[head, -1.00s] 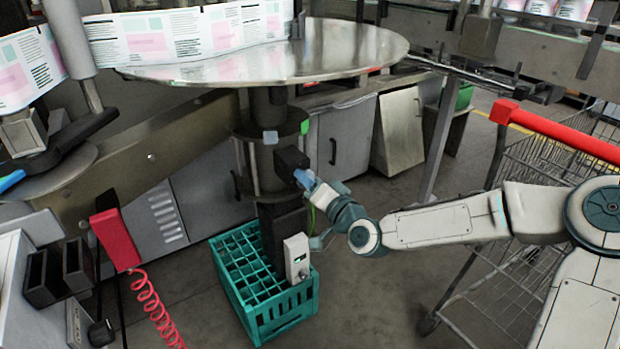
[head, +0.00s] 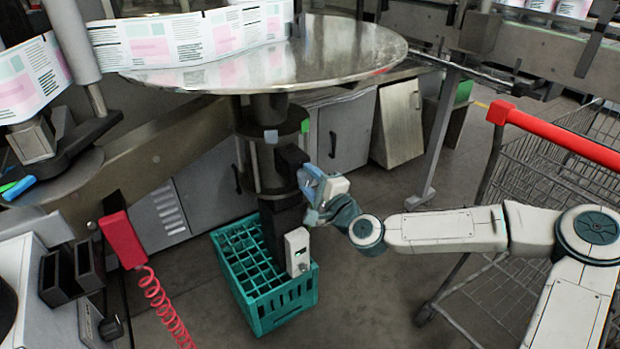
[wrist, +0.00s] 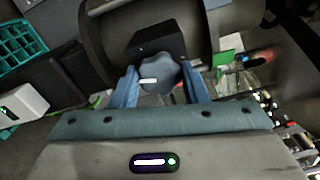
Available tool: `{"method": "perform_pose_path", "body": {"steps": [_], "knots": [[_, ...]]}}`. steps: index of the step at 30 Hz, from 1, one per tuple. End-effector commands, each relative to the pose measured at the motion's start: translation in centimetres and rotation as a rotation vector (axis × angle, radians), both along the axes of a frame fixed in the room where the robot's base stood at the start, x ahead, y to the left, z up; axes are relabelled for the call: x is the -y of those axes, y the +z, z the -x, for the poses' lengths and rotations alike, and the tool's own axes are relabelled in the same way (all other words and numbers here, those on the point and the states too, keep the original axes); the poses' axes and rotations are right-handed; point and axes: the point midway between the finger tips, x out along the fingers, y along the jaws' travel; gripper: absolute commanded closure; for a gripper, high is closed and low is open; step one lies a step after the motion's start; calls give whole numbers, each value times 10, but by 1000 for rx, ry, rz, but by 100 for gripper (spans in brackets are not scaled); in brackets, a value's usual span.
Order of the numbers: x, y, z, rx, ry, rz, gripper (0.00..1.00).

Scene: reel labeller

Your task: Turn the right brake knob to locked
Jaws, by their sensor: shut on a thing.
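The brake knob (wrist: 160,76) is a blue-grey lobed knob with a short white mark, on the front of a black block (wrist: 158,45) in the wrist view. The mark lies nearly level and sits left of the knob's middle. My gripper (wrist: 162,88) is shut on the knob, with one blue finger on each side. In the head view my gripper (head: 312,186) is at the black block on the column under the round steel table (head: 340,50). The knob is hidden behind the fingers there. I cannot read any locked marking.
A teal crate (head: 283,312) stands on the floor below, with a white box (head: 297,250) above its edge. A wire cart with a red handle (head: 560,135) stands at the right. A red holder with a coiled cord (head: 123,240) is at the left.

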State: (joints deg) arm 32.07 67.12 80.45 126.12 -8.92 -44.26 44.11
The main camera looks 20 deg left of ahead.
Motion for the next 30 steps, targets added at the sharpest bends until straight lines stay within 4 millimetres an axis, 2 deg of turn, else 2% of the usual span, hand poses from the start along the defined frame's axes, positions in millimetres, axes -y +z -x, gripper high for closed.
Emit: {"method": "perform_pose_path", "body": {"steps": [18, 30], "knots": [[0, 0, 0, -431, -1, -367, 82], [0, -1, 0, -594, 0, -504, 82]]}}
